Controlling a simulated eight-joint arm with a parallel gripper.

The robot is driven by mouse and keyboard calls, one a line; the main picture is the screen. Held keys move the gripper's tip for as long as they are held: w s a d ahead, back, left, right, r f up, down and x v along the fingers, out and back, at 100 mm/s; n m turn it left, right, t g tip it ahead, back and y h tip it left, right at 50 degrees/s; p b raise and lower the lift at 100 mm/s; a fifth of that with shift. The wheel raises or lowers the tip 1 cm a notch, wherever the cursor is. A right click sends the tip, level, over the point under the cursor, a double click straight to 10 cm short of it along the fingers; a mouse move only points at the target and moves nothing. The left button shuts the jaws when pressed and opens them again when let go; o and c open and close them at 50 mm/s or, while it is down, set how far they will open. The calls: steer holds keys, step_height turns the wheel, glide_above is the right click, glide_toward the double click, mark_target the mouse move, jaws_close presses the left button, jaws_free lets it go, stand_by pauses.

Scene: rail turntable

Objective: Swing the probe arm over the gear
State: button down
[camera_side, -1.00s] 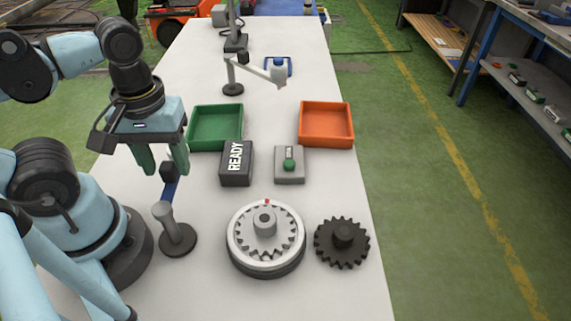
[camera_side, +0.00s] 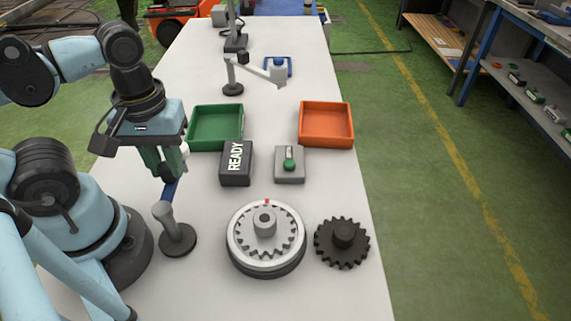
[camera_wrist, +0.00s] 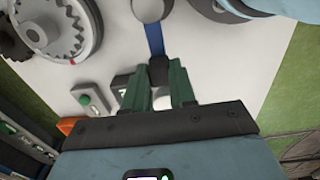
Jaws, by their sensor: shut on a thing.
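The probe arm is a blue bar (camera_side: 169,190) with a dark block (camera_wrist: 159,70) on it, reaching from a grey post on a round base (camera_side: 177,238). My gripper (camera_side: 166,172) is shut on the dark block; its green fingers (camera_wrist: 165,84) sit on both sides of it in the wrist view. A small white piece (camera_side: 184,152) shows beside the fingers. The dark toothed gear (camera_side: 342,242) lies on the table at the right. A white ring turntable with inner teeth (camera_side: 265,235) stands between it and the post. The probe arm is not over either one.
A black READY box (camera_side: 236,164) and a grey box with a green button (camera_side: 289,165) stand behind the turntable. A green tray (camera_side: 215,127) and an orange tray (camera_side: 326,125) stand farther back. A jointed grey stand (camera_side: 233,75) is beyond them.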

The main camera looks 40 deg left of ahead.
steer(key=d+m, duration=0.9)
steer(key=m, duration=0.9)
stand_by(0.4)
steer(key=shift+s, duration=0.1)
stand_by(0.4)
steer(key=c, duration=0.9)
jaws_free()
steer(key=shift+r, duration=0.1)
step_height(320, 180, up, 12)
steer(key=shift+f, duration=0.1)
